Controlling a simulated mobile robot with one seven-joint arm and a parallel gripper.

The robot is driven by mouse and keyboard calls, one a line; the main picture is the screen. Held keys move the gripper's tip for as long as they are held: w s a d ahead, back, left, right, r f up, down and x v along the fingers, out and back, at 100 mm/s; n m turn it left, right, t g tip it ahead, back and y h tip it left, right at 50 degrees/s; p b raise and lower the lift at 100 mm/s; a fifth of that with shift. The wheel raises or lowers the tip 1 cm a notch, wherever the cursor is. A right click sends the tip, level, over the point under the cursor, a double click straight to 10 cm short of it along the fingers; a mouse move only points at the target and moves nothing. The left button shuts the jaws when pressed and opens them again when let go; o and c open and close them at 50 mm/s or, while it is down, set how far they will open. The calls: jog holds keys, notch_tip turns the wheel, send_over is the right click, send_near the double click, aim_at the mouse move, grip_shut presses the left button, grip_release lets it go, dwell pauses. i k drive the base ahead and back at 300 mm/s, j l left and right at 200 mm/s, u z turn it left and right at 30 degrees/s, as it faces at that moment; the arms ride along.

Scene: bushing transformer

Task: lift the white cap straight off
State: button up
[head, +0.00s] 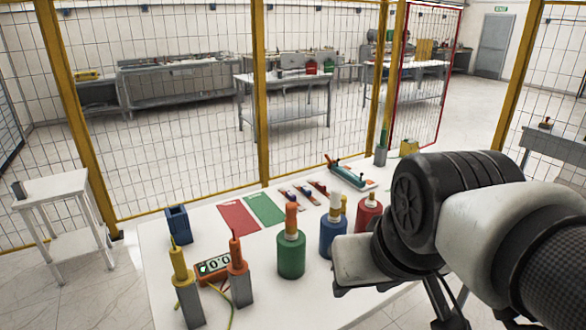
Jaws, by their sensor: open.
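A blue cylinder (333,238) stands upright on the white table, with a white cap (336,200) on its top. A green cylinder (291,255) with an orange cap (291,216) stands to its left. A red cylinder (368,214) with a pale top stands behind it to the right. My gripper (446,314) is at the lower right, pointing down. Its dark fingers look spread apart, and I see nothing between them. It is well to the right of the white cap and apart from it. My wrist hides part of the table there.
The table (160,285) also holds a blue holder (178,226), red (238,218) and green (264,209) mats, a meter (213,266) and two probes (238,262) at the front left. Small tools lie behind. A yellow-framed mesh fence (180,120) stands beyond the table.

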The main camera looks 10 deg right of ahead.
aim_at(336, 194)
jog(key=i+z, duration=0.2)
jog(key=i+l+u, duration=0.1)
jog(key=l, duration=0.25)
jog(key=i+l+u, duration=0.15)
jog(key=l, duration=0.2)
jog(key=i+l+u, duration=0.1)
jog(key=l, duration=0.25)
jog(key=i+l+u, duration=0.15)
jog(key=l, duration=0.2)
